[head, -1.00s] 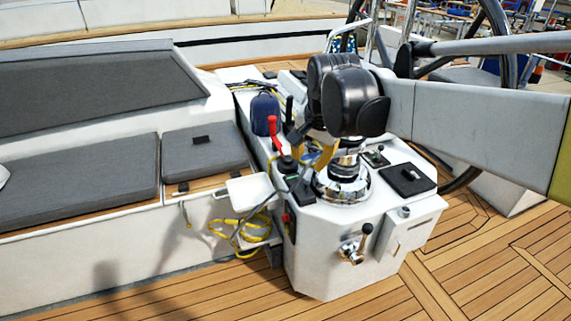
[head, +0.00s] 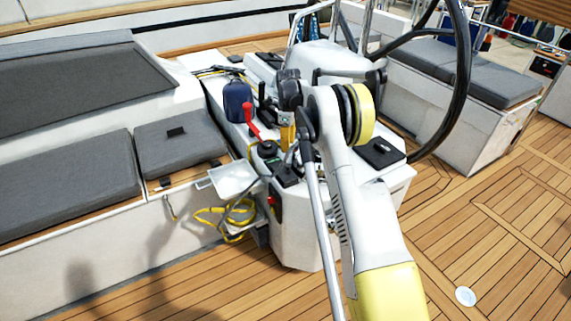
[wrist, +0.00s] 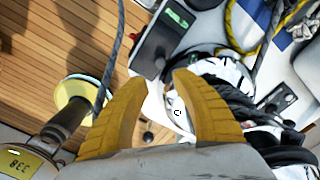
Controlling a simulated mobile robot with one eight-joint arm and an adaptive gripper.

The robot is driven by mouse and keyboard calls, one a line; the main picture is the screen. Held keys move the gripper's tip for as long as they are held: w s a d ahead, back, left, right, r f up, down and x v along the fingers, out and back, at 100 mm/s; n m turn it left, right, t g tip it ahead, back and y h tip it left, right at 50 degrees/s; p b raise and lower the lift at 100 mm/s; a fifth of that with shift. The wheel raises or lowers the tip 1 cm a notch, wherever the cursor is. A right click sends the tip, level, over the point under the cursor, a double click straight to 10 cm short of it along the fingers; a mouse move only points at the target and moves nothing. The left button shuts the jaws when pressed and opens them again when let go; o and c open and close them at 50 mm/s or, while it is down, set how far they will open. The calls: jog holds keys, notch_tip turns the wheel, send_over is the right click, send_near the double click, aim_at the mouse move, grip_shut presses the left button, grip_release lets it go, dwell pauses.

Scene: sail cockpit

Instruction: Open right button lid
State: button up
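My gripper (head: 287,135) is over the left side of the white console, partly hidden by my arm in the head view. In the wrist view its two yellow fingers (wrist: 167,80) are apart with nothing held between them. Below and beyond them are a shiny chrome winch (wrist: 222,72) and a black control box with a green-lit face (wrist: 165,35). In the head view a small black box (head: 287,175) sits at the console's front left edge. I cannot make out for sure which part is the right button lid.
A flat black panel (head: 380,152) lies on the console's right side. A red handle (head: 249,118), a blue bag (head: 237,101) and yellow rope (head: 215,217) are at the left. A black steering wheel (head: 462,75) stands behind at right. Wooden deck (head: 500,240) is open at right.

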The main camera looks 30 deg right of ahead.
aim_at(288, 165)
notch_tip(288, 165, down, 10)
jog(key=b, duration=0.3)
jog(key=shift+f, duration=0.15)
grip_shut()
